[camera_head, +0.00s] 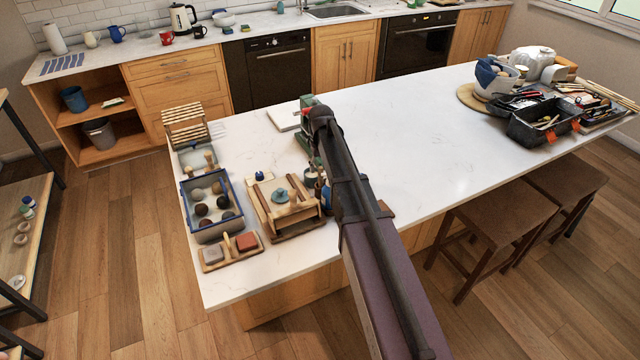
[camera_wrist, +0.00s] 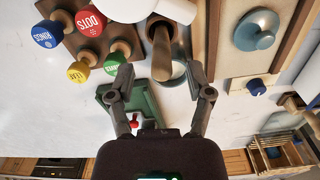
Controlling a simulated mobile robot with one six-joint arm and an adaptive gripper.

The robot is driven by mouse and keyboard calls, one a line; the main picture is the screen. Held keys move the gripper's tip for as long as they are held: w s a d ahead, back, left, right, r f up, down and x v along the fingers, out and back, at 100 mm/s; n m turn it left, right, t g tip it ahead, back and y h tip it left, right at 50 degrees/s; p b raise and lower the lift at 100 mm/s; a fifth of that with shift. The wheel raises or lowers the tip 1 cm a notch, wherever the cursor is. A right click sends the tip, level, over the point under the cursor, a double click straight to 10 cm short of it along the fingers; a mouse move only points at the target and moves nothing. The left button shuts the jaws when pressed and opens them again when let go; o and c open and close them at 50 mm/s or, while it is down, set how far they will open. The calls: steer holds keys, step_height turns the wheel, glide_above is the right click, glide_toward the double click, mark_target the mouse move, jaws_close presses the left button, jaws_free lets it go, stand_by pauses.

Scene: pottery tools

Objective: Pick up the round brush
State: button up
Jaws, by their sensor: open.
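In the wrist view, my gripper (camera_wrist: 160,80) is open, with its two fingers apart. A brown, rounded wooden handle (camera_wrist: 161,58) points toward the gap between the fingertips, apart from both. I cannot tell for sure whether it belongs to the round brush, as its far end is hidden. A pale round rim (camera_wrist: 178,74) shows beside it. In the head view, my own arm covers this part of the counter, and no round brush can be made out there.
Stamps with coloured caps, one a red stamp (camera_wrist: 90,21), stand left of the handle. A green object (camera_wrist: 132,103) lies beneath my fingers. A wooden frame (camera_head: 285,205) and a blue-rimmed tray (camera_head: 211,205) stand left of my arm. The counter's middle (camera_head: 430,140) is clear.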

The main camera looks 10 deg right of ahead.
mark_target(321, 186)
stand_by(0.4)
steer(key=shift+s+f+b, duration=0.1)
steer(key=shift+f+b, duration=2.5)
jaws_close()
